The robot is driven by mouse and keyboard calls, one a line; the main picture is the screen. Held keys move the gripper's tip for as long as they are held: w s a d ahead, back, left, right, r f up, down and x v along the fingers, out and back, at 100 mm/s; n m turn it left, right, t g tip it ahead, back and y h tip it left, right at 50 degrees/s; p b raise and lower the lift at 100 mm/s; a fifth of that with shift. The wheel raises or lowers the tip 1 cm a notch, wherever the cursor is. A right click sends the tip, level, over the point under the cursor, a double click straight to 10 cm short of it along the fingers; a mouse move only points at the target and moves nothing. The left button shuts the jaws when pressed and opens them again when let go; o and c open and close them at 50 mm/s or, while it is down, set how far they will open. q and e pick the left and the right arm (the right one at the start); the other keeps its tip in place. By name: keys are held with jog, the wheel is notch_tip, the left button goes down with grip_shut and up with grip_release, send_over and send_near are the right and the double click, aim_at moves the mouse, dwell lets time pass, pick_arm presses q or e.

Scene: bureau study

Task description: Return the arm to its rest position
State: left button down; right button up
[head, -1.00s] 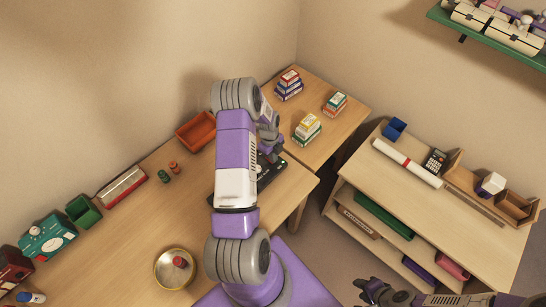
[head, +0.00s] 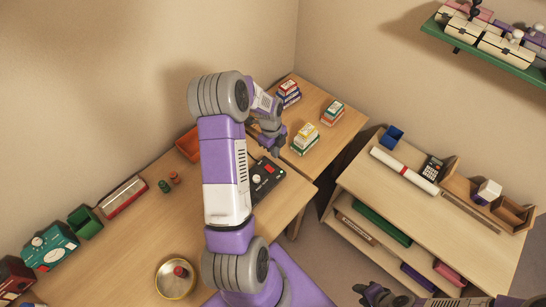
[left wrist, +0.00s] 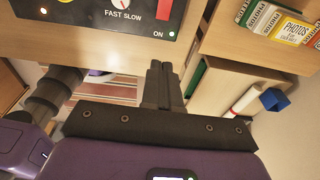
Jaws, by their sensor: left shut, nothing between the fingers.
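My left arm rises over the wooden desk (head: 110,255). Its gripper (head: 276,146) hangs above the desk's back part, just beyond a black control panel (head: 264,178). In the left wrist view the two fingers (left wrist: 162,82) are together with nothing between them. The panel (left wrist: 125,22) shows there at the top, with a "FAST SLOW" dial and an "ON" light, apart from the fingers. My right gripper (head: 374,293) is low at the bottom edge of the head view, in front of the shelf unit; its opening is unclear.
Stacks of boxes (head: 305,138) stand on the desk's far end. An orange tray (head: 188,145) is partly behind my left arm. A round tin (head: 176,278) stands on the near desk. The shelf unit (head: 420,215) at right bears a paper roll (head: 404,169) and a calculator (head: 432,167).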

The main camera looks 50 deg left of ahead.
pick_arm(q)
jog(key=shift+d+r, duration=0.15)
jog(key=shift+r, duration=0.55)
jog(key=d+f+n+h+b, duration=0.15)
jog(key=d+f+n, duration=0.35)
jog(key=d+f, duration=0.5)
jog(key=s+d+f+n+b, duration=0.1)
jog(key=s+d+f+n, duration=0.2)
jog(key=d+n, duration=0.2)
jog(key=s+d+f+n+h+b, duration=0.1)
jog(key=s+d+f+n+b, duration=0.1)
jog(key=d, duration=0.8)
jog(key=s+d+f+n+b, duration=0.2)
jog(key=s+d+f+n, duration=0.3)
jog(key=s+d+n, duration=0.1)
jog(key=shift+d+n, duration=0.8)
jog(key=shift+d, duration=0.2)
